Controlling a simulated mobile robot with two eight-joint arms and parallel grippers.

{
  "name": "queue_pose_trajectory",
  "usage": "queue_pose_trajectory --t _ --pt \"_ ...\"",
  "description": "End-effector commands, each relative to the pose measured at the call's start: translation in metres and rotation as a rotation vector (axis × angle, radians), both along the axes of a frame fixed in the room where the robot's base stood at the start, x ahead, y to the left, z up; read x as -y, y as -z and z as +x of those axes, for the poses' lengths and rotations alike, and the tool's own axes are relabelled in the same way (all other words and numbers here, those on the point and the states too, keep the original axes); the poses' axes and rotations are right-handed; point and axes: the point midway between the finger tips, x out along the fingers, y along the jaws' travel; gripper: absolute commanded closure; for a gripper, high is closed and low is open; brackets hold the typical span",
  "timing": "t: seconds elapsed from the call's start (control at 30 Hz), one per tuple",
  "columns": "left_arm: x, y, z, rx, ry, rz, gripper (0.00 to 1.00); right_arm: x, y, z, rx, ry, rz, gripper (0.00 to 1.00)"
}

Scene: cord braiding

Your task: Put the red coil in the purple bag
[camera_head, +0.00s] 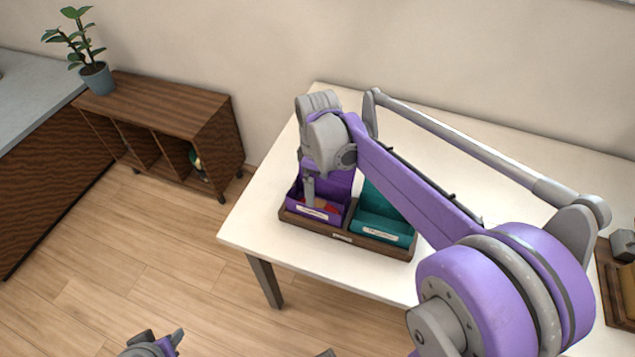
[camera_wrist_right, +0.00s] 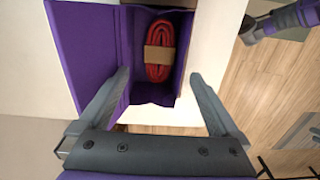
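The red coil (camera_wrist_right: 158,70), a flat oval bundle with a tan paper band around it, lies inside the purple bag (camera_wrist_right: 85,58). In the head view the purple bag (camera_head: 337,184) stands open in the left part of a brown tray, and a bit of the red coil (camera_head: 331,207) shows in it. My right gripper (camera_wrist_right: 158,78) is open and empty, its fingers spread wide above the bag's opening. In the head view my right arm hides part of the bag. My left gripper (camera_head: 160,346) is cut off at the bottom edge, away from the table, its opening unclear.
A teal bag (camera_head: 377,222) stands beside the purple one in the brown tray (camera_head: 343,237), on the white table (camera_head: 262,212). Another wooden tray (camera_head: 606,290) is at the right edge. A low wooden shelf (camera_head: 170,103) with a potted plant (camera_head: 97,77) stands left, beyond clear floor.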

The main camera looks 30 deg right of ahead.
Motion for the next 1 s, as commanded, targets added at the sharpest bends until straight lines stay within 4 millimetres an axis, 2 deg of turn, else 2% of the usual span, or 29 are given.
queue_pose_trajectory --t 0.23,0.33,0.8,1.0 --pt "0.0 0.0 0.0 0.0 0.0 0.0 0.5 0.0 -0.001 0.0 0.0 0.0 0.0 0.0" --pt "0.0 -0.001 0.0 0.0 0.0 0.0 0.5 0.0 -0.007 0.0 0.001 0.0 -0.001 0.0" --pt "0.0 -0.009 0.002 0.004 0.0 0.0 0.5 0.0 -0.093 0.0 0.001 0.0 -0.001 0.0" --pt "0.0 -0.01 0.003 0.005 0.0 0.0 0.5 0.0 -0.107 0.0 0.0 0.0 0.0 0.0"
